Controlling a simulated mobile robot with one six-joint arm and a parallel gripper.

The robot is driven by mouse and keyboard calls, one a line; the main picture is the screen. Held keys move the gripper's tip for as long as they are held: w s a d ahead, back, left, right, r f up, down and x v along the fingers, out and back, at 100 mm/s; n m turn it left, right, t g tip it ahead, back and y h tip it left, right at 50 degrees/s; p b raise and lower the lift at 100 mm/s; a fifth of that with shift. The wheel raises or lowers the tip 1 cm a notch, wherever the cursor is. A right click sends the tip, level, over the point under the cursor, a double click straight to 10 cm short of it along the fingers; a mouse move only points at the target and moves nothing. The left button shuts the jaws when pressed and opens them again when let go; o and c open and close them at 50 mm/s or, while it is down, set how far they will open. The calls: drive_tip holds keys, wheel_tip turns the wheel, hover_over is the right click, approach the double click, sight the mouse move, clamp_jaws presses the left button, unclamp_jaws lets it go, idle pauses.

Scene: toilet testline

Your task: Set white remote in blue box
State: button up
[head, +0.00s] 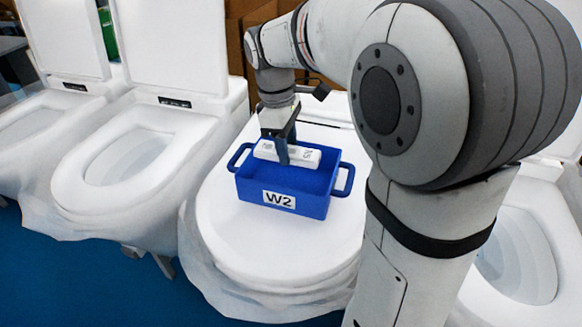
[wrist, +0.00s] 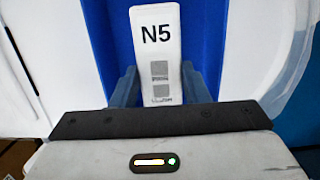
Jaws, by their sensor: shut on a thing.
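The white remote (head: 287,152) is held by my gripper (head: 281,150) at the mouth of the blue box. In the wrist view the remote (wrist: 157,50) shows an "N5" mark and lies between my two fingers (wrist: 157,86), which are shut on it. The blue box (head: 302,205) has a handle on each side and a "W2" label. It sits on the closed lid of a toilet. The box's blue inside (wrist: 112,25) fills the wrist view behind the remote. I cannot tell whether the remote touches the box floor.
A white toilet lid (head: 225,225) is under the box, with plastic wrap around its rim. An open toilet (head: 130,165) stands to the left, and another (head: 515,255) stands to the right. Brown cardboard (head: 236,45) is behind. The blue floor (head: 75,275) shows at front left.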

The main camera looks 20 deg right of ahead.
sight(292, 184)
drive_tip(key=f, duration=0.7)
drive_tip(key=shift+d+f, duration=0.2)
drive_tip(key=shift+f, duration=0.15)
drive_tip(key=shift+s, duration=0.1)
drive_tip(key=shift+f, duration=0.15)
drive_tip(key=o, duration=1)
drive_tip(key=r, duration=0.4)
drive_tip(key=a+r, duration=0.1)
drive_tip(key=r, duration=0.3)
drive_tip(key=w+r, duration=0.1)
drive_tip(key=r, duration=0.3)
drive_tip(key=shift+a+r, duration=0.15)
drive_tip(key=shift+a, duration=0.1)
